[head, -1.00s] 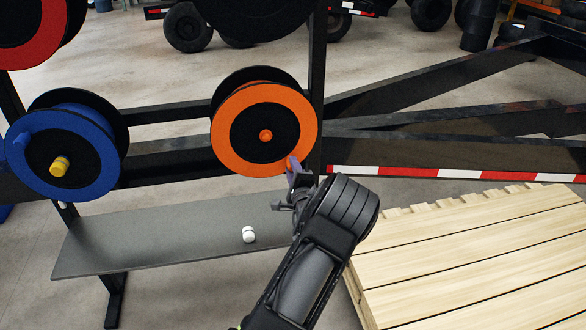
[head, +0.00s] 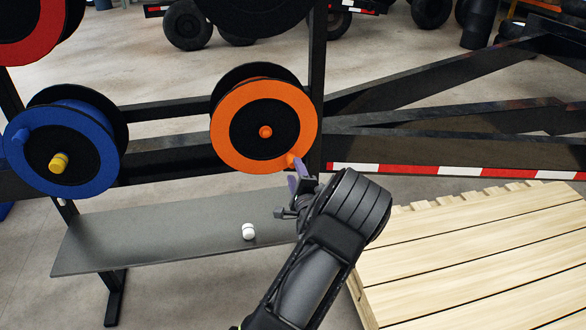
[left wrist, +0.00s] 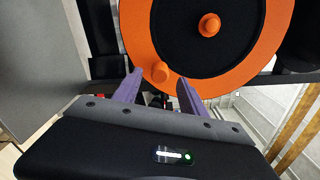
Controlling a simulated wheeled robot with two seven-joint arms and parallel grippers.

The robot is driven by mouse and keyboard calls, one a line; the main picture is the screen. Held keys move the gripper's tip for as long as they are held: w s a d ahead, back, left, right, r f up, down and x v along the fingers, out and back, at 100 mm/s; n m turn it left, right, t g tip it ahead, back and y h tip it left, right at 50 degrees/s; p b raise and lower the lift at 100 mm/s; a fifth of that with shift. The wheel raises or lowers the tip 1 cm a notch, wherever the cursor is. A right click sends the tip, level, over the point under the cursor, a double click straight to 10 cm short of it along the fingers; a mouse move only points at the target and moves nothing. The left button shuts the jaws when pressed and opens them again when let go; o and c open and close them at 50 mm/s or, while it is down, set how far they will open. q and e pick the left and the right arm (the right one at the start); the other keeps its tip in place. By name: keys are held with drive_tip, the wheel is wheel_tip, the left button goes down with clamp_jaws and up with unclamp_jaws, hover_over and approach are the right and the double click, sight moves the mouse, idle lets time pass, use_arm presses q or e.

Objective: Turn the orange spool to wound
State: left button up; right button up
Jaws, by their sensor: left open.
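The orange spool (head: 229,143) hangs on the black rack, with an orange flange, a black centre and an orange hub knob (head: 265,132). A small orange handle peg (head: 290,160) sticks out at the lower right of its flange. My left gripper (head: 297,182) is open, its purple fingers just below and right of the peg. In the left wrist view the peg (left wrist: 160,72) shows between the two open fingertips (left wrist: 159,82), seemingly just beyond them. The spool's flange (left wrist: 138,32) fills the top of that view. My right gripper is not in view.
A blue spool (head: 27,165) with a yellow knob hangs to the left, and a red spool (head: 48,30) above it. A grey shelf (head: 160,238) below holds a small white object (head: 249,231). A wooden pallet (head: 470,260) lies at the right, near dark beams.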

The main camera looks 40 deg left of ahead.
use_arm(q)
drive_tip(key=shift+v, duration=1.85)
drive_tip(key=s+d+f+n+g+h, duration=0.1)
drive_tip(key=s+d+f+n+h, duration=0.25)
drive_tip(key=d+f, duration=0.4)
drive_tip(key=s+d+f+n+g+h, duration=0.2)
drive_tip(key=d+f+n+h, duration=0.15)
drive_tip(key=d+f, duration=0.4)
drive_tip(key=s+d+f+n+g+h, duration=0.1)
drive_tip(key=s+d+f+n+h, duration=0.2)
drive_tip(key=d+f, duration=0.5)
drive_tip(key=s+d+f+n+g+h, duration=0.1)
drive_tip(key=s+d+f+g+h, duration=0.1)
drive_tip(key=s+d, duration=0.8)
drive_tip(key=s+d+f+n+g+h, duration=0.1)
drive_tip(key=s+d+f+g+h, duration=0.2)
drive_tip(key=s+d+h, duration=0.4)
drive_tip(key=s+d, duration=0.3)
drive_tip(key=d, duration=0.3)
drive_tip(key=shift+s+f+g, duration=0.2)
drive_tip(key=shift+s+g, duration=0.05)
drive_tip(key=shift+g, duration=0.15)
